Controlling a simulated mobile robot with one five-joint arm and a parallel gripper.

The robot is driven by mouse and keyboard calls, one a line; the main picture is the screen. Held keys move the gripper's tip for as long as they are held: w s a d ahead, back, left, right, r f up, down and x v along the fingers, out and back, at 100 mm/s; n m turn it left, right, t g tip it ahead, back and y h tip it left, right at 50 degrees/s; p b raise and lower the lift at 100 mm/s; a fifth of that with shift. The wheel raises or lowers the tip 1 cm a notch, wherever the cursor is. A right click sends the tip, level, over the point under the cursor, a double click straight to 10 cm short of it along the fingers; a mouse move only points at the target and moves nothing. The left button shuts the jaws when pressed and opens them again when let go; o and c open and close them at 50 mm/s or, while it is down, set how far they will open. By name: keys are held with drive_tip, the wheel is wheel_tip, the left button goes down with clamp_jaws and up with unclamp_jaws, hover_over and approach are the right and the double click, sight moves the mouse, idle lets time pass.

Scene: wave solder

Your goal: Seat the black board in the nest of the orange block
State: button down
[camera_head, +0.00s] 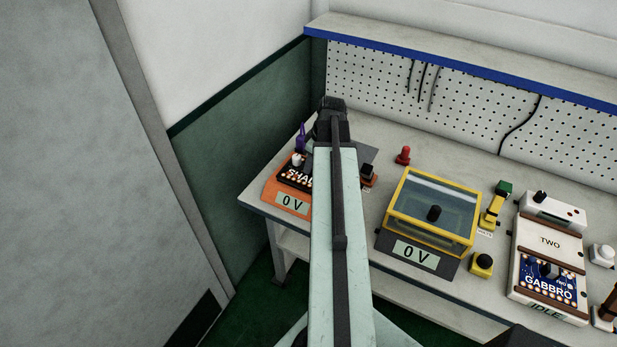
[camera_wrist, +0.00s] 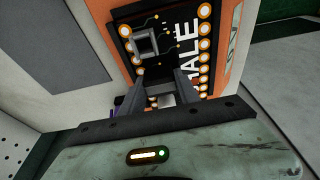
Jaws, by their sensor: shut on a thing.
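The black board (camera_head: 296,177), lettered in white with orange-ringed pads, lies over the orange block (camera_head: 273,191) at the left of the bench. My arm covers its right part in the head view. In the wrist view the board (camera_wrist: 172,20) has orange block (camera_wrist: 232,22) showing along its side. My gripper (camera_wrist: 160,74) is shut on the board, with its fingers over the board's face. The fingers hide the exact grip. The nest is hidden under the board, and I cannot tell whether the board sits fully down in it.
A yellow-framed box (camera_head: 433,211) with a clear lid stands right of the block. A white machine (camera_head: 549,255) with a blue board stands further right. A red knob (camera_head: 403,156) and a purple item (camera_head: 301,138) stand near the block. A pegboard wall (camera_head: 460,95) closes the back.

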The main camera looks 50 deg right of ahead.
drive_tip(key=shift+f+b, duration=0.5)
idle(0.3)
drive_tip(key=c, duration=0.8)
unclamp_jaws()
drive_tip(key=shift+d+r, duration=0.1)
drive_tip(key=shift+r, duration=0.05)
drive_tip(key=p+v, duration=0.7)
drive_tip(key=shift+r+p, duration=0.25)
drive_tip(key=shift+p, duration=0.1)
